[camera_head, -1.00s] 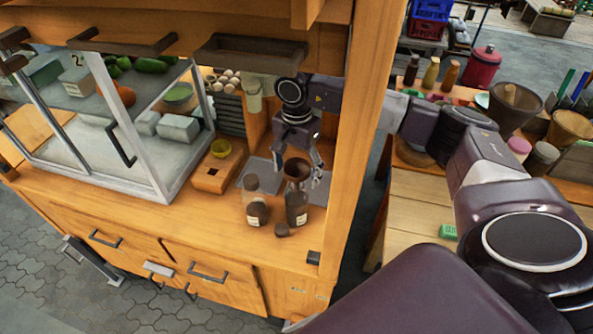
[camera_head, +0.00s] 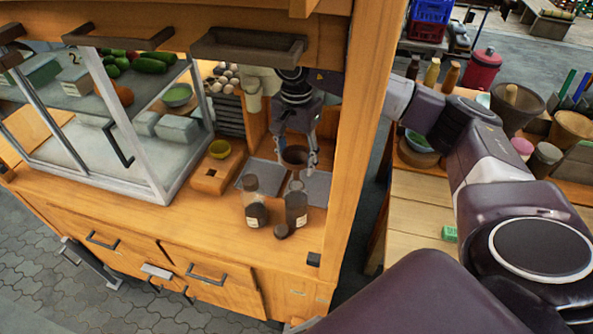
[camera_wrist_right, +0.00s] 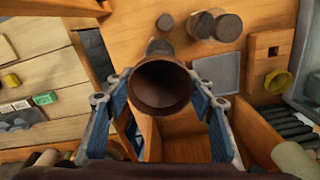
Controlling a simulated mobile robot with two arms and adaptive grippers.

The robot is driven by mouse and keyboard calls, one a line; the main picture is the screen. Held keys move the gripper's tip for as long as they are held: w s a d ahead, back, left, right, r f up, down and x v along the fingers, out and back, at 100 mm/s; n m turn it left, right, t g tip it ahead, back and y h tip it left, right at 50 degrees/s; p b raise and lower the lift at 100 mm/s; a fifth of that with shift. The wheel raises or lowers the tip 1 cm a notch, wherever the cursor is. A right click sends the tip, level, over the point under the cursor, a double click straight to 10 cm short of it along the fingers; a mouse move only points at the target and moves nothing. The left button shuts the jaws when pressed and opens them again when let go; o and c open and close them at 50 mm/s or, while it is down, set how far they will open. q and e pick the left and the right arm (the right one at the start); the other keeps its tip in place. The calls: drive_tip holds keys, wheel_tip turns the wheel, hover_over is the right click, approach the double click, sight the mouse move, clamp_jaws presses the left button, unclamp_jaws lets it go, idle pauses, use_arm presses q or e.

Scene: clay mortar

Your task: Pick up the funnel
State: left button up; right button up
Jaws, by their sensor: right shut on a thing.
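The brown funnel (camera_head: 294,156) is held in my right gripper (camera_head: 297,152), above the dark bottle (camera_head: 296,208) on the wooden counter. A small gap shows between the funnel's lower end and the bottle's mouth. In the right wrist view the funnel's round open mouth (camera_wrist_right: 160,87) sits between the two fingers of my right gripper (camera_wrist_right: 160,92), which are shut on it from both sides. My left gripper is not in view.
A second bottle (camera_head: 253,200) and a dark stopper (camera_head: 281,231) stand close by on the counter. A glass case (camera_head: 140,150) is to the left, with a yellow bowl (camera_head: 220,148) beside it. A wooden post (camera_head: 357,140) rises at the right.

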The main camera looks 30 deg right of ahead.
wheel_tip(320, 180, up, 8)
drive_tip(key=shift+f+b, duration=0.15)
drive_tip(key=shift+b, duration=1.1)
wheel_tip(320, 180, up, 13)
drive_tip(key=p, duration=0.6)
